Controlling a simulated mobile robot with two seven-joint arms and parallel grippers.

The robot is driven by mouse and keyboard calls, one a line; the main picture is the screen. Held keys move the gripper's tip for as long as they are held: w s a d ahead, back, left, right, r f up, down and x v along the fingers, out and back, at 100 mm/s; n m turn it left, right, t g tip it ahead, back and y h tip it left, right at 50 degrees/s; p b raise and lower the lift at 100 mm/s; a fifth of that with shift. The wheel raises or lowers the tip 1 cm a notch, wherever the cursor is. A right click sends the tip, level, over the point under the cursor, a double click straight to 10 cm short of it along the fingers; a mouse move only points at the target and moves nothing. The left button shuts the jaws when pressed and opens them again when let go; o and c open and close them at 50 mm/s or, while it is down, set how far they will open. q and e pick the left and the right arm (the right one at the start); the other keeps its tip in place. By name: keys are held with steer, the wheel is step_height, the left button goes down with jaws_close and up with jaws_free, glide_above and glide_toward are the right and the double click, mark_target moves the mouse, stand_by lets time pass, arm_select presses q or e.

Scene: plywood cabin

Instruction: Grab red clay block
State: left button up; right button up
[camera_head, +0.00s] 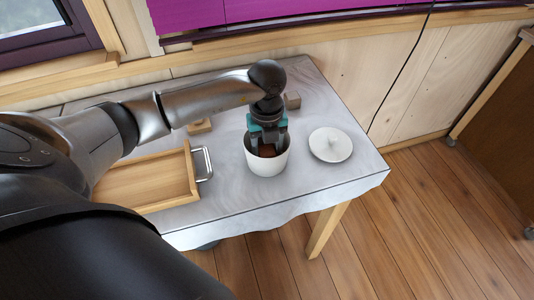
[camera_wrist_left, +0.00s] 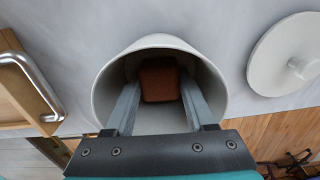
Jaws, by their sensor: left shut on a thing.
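The red clay block (camera_wrist_left: 158,80) is brownish red and lies inside a white round pot (camera_head: 266,167); in the head view only a bit of the block (camera_head: 267,150) shows between the fingers. The pot stands upright and open on the table, and its rim also shows in the left wrist view (camera_wrist_left: 103,82). My left gripper (camera_head: 268,146) reaches down into the pot from above, with its fingers shut on the block's two sides. The lower part of the block is hidden. My right gripper is not in view.
A white round lid with a knob (camera_head: 331,145) lies right of the pot. A wooden tray (camera_head: 150,184) with a metal handle (camera_head: 202,163) is at the left. Small wooden blocks (camera_head: 200,126) (camera_head: 292,100) lie behind. The cloth-covered table (camera_head: 226,208) has free room at front.

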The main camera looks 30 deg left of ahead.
arm_select(q)
jaws_close()
steer(key=shift+r, duration=0.15)
